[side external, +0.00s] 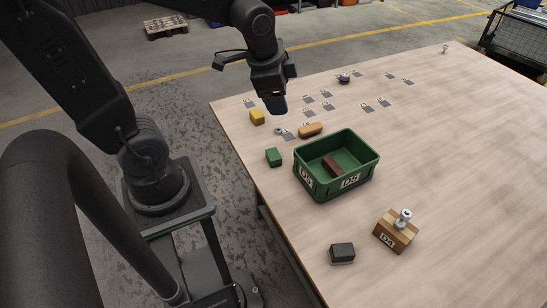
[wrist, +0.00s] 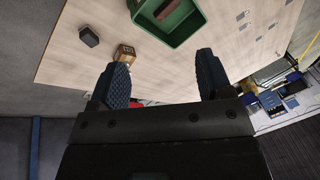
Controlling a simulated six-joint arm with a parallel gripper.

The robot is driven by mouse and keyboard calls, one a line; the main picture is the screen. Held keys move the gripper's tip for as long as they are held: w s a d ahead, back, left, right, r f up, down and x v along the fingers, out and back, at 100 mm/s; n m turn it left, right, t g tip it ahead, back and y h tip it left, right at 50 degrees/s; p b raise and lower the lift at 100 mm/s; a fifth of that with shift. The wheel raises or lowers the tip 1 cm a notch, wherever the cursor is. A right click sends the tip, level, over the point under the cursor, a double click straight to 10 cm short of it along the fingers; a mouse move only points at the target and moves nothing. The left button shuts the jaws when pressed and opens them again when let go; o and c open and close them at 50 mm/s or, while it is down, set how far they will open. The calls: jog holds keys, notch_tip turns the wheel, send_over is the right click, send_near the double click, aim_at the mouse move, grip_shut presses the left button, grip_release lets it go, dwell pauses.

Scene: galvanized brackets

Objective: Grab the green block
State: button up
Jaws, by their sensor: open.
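The green block (side external: 273,157) lies on the wooden table near its left edge in the side view, just left of the green crate. My gripper (side external: 277,106) hangs above the table's left edge, beyond the green block and apart from it, near the yellow block. In the wrist view my gripper (wrist: 162,78) shows two dark blue ribbed fingers spread wide with nothing between them. I cannot make out the green block in the wrist view.
The green crate (side external: 310,185) holds a dark red block (side external: 333,166). A yellow block (side external: 257,117), an orange-brown piece (side external: 311,130), a black block (side external: 342,253) and a wooden box (side external: 392,236) with metal parts on top also stand on the table (side external: 450,170). The table's right side is mostly clear.

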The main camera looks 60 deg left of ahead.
jog(key=w+a+f+m+g, duration=0.1)
jog(key=w+a+f+m, duration=0.3)
jog(key=f, duration=0.1)
jog(key=m+g, duration=0.3)
jog(key=m, duration=0.6)
send_near(274, 154)
notch_tip(274, 154, down, 5)
jog(key=shift+r, duration=0.2)
jog(key=shift+s+a+f, duration=0.1)
jog(key=shift+a+f, duration=0.15)
jog(key=shift+f, duration=0.7)
jog(key=shift+w+a+f, duration=0.1)
jog(key=shift+a+f, duration=0.15)
jog(key=shift+f, duration=0.75)
jog(key=shift+s+a+f, duration=0.1)
jog(key=shift+a+f, duration=0.15)
jog(key=shift+f, duration=0.7)
jog(key=c, duration=1)
jog(key=shift+c, duration=0.4)
jog(key=shift+r, duration=0.15)
